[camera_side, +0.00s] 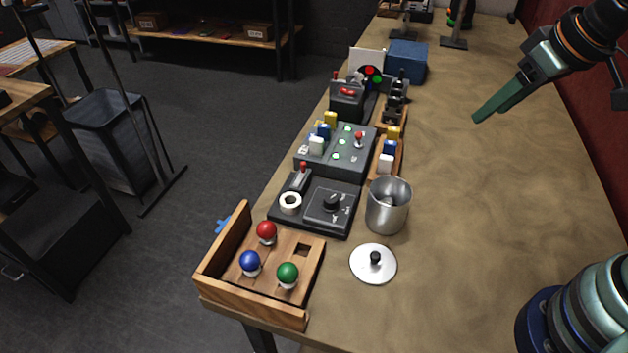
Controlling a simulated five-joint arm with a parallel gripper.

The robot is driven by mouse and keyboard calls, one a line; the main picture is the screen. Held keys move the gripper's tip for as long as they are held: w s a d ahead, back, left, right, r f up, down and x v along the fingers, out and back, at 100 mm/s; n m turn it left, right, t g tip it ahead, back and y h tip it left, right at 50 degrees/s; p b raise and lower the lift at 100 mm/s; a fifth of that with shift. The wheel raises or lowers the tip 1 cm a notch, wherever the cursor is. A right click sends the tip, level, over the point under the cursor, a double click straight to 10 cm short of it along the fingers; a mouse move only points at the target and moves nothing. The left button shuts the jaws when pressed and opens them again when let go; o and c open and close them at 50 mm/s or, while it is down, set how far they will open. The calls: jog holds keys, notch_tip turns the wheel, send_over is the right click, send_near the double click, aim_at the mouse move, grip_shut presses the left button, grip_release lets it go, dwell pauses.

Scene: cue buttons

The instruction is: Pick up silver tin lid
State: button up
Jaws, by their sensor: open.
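The silver tin lid (360,264) lies flat on the bench, a round disc with a black knob (375,257) standing up from its middle. The silver tin (387,208) stands upright and uncovered just behind the lid, with something indistinct inside. My gripper (478,118) is at the upper right, raised over the bench with its green fingers pointing down and left. It is empty and well apart from the lid. From this side the gap between its fingers is hard to see.
A wooden tray (251,317) with red, blue and green balls is left of the lid. A dark panel with a knob (331,203) and a panel of lit buttons (343,146) stand behind it. A blue box (406,62) is farther back. The bench right of the lid (480,220) is clear.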

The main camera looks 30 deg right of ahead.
jog(key=w+a+f+n+g, duration=0.1)
jog(key=a+f+n+g, duration=0.25)
jog(key=a+n, duration=0.5)
jog(key=n+g, duration=0.2)
jog(key=n, duration=0.7)
send_over(376, 254)
notch_tip(376, 254, down, 8)
jog(key=r, duration=0.1)
jog(key=f, duration=0.7)
jog(key=shift+s+a, duration=0.2)
jog(key=shift+s, duration=0.15)
jog(key=shift+w+d+f, duration=0.1)
jog(key=shift+w+f, duration=0.1)
jog(key=shift+f, duration=1.2)
jog(key=shift+w+d+f, duration=0.1)
jog(key=shift+w+f, duration=0.05)
jog(key=shift+f, duration=1.2)
grip_shut()
